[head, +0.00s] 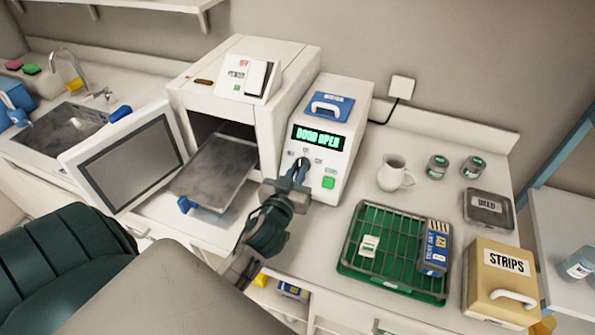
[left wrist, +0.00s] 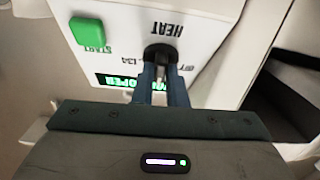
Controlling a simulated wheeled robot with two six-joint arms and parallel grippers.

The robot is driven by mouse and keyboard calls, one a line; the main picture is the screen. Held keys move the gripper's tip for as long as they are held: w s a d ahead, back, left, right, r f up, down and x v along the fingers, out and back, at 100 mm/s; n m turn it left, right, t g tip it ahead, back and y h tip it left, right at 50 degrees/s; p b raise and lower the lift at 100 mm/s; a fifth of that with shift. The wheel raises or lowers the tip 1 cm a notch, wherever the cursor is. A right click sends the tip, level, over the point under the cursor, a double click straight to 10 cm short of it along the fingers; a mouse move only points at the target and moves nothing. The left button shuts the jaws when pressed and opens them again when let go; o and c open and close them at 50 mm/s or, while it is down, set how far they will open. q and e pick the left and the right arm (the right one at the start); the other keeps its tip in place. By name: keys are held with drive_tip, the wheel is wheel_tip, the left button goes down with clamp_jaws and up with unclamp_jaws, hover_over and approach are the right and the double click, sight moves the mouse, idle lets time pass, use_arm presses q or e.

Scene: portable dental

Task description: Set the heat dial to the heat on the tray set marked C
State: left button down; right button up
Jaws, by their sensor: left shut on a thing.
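The white steriliser's control unit (head: 335,165) stands at the back middle, and its lit display reads DOOR OPEN. Its dark heat dial is on the front, below the display; in the left wrist view the dial (left wrist: 160,54) sits beside the upside-down word HEAT. My left gripper (head: 299,170) is shut on the dial, its blue-grey fingers on either side of it. The fingers hide much of the dial and its setting marks. A green rack (head: 352,266) holds a small white tagged item (head: 369,243) and a blue box (head: 435,247). I cannot make out a letter C. My right gripper is out of view.
A green START button (head: 328,182) is close beside the dial. The chamber door (head: 125,160) hangs open with a grey tray (head: 214,170) pulled out left of my arm.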

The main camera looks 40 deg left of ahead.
use_arm(q)
drive_tip(key=shift+m+h, duration=0.4)
drive_tip(key=shift+m, duration=0.2)
drive_tip(key=c, duration=1.5)
unclamp_jaws()
drive_tip(key=shift+w, duration=0.1)
drive_tip(key=shift+o, duration=0.2)
drive_tip(key=shift+a, duration=0.1)
drive_tip(key=b+v, duration=0.3)
drive_tip(key=v, duration=0.7)
drive_tip(key=shift+s+b, duration=0.4)
